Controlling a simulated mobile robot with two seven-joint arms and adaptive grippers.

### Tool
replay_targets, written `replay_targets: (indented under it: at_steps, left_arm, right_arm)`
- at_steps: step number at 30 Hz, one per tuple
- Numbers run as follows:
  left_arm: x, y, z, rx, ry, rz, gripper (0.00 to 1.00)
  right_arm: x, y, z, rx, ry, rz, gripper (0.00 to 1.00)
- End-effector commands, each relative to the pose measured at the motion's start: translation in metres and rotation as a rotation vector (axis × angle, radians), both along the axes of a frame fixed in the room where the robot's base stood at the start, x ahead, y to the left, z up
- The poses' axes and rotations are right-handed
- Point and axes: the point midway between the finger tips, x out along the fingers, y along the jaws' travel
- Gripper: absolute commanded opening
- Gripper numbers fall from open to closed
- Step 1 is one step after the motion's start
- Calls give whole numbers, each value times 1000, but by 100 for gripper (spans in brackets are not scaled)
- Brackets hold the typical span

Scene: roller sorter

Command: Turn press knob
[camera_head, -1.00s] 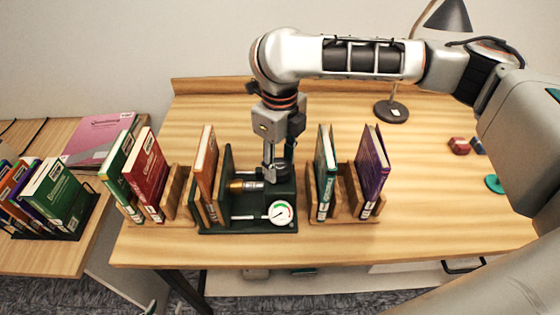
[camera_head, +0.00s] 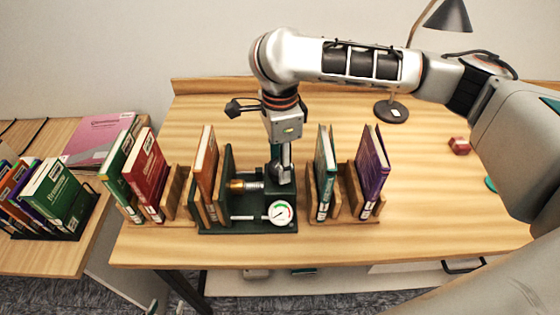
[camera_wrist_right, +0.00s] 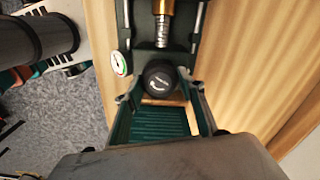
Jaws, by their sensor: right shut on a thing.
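The dark green press (camera_head: 250,222) stands on the wooden desk. It has a brass screw (camera_head: 245,185) and a round white gauge (camera_head: 280,212). Its black knob (camera_wrist_right: 160,77) shows in the right wrist view and is mostly hidden by my gripper in the head view. My right gripper (camera_head: 283,178) points down at the right end of the screw. It is shut on the knob, with its fingers on either side. My left gripper is not in view.
An orange book (camera_head: 205,165) stands at the press's left side. Green (camera_head: 325,172) and purple (camera_head: 372,170) books stand in a wooden rack to the right. A red book (camera_head: 147,175) stands further left. A lamp (camera_head: 392,110) is at the back. The desk's right side is mostly clear.

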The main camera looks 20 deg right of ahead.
Motion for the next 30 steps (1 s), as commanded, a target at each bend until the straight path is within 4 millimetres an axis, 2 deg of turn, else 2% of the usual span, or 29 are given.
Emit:
replay_targets:
  at_steps: [16,22,26,30]
  left_arm:
    - [1,3,-5,11,-5,-12,40]
    - [6,-9,-8,-10,-29,-24,40]
    - [13,-24,-3,-32,-65,-45,40]
    - [15,-24,-20,-33,-69,-45,40]
  right_arm:
    - [-1,2,-3,7,2,508,18]
    - [0,1,-3,2,-3,632,18]
    - [0,1,-5,1,-2,697,18]
    - [1,0,-6,1,-1,760,18]
